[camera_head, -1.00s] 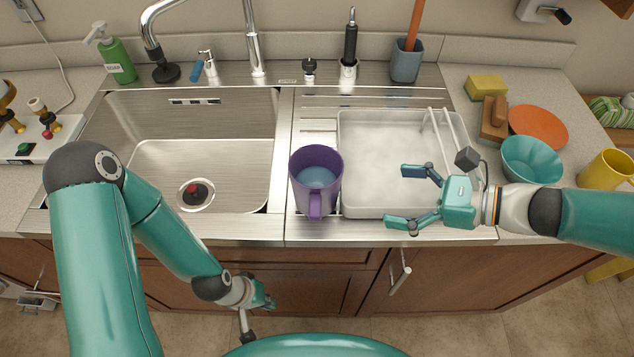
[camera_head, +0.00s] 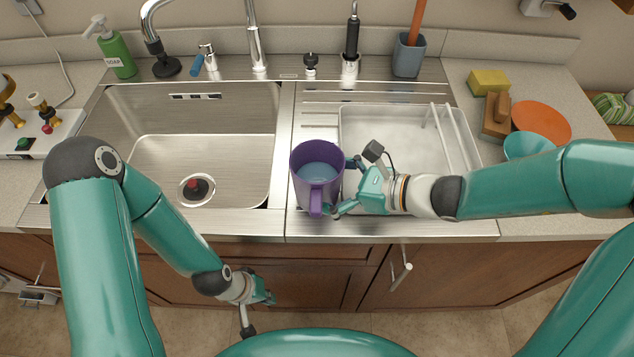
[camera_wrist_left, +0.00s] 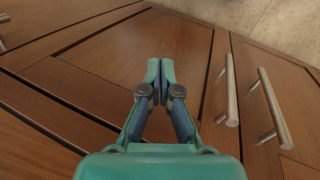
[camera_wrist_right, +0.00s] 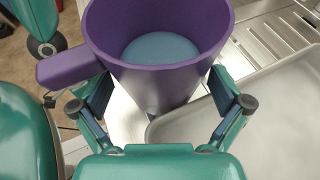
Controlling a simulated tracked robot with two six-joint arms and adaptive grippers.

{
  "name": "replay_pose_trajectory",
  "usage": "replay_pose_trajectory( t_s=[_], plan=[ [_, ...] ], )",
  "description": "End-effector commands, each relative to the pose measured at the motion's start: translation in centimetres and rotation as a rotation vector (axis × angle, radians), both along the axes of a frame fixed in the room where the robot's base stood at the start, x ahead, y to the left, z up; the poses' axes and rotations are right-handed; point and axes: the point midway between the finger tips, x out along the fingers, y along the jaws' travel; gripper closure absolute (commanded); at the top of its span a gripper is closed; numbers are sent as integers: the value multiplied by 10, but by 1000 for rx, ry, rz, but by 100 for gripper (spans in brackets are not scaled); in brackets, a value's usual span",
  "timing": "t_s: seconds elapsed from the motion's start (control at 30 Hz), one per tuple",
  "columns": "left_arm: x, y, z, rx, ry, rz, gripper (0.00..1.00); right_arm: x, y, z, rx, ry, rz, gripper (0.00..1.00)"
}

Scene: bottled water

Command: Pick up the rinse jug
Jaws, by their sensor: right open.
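The rinse jug is a purple jug (camera_head: 317,172) with bluish liquid inside. It stands upright on the metal strip between the sink basin and the white tub, its handle toward the front. My right gripper (camera_head: 345,186) is open at the jug's right side. In the right wrist view the jug (camera_wrist_right: 158,78) rises between the two spread fingers (camera_wrist_right: 165,105), one on either side; whether they touch it I cannot tell. My left gripper (camera_head: 268,297) hangs low in front of the cabinet doors. In the left wrist view its fingertips (camera_wrist_left: 160,70) are together with nothing between them.
The white tub (camera_head: 400,118) with a rack lies right of the jug. A teal bowl (camera_head: 526,145), orange plate (camera_head: 543,120), brown brush (camera_head: 496,118) and yellow sponge (camera_head: 488,82) sit at right. A faucet (camera_head: 256,40) stands behind.

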Motion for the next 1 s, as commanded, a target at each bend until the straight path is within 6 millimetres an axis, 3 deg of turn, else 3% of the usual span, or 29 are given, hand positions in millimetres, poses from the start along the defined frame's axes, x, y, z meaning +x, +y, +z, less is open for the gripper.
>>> replay_pose_trajectory(
  t_s=[0.27,0.7,1.0],
  plan=[
    [0,0,0,0,0,0,100,2,4,-2,-1,-1,-1,0],
    [0,0,0,0,0,0,100,2,3,-1,1,-2,-1,70],
    [0,0,0,0,0,0,100,2,3,0,1,-3,0,70]
  ],
)
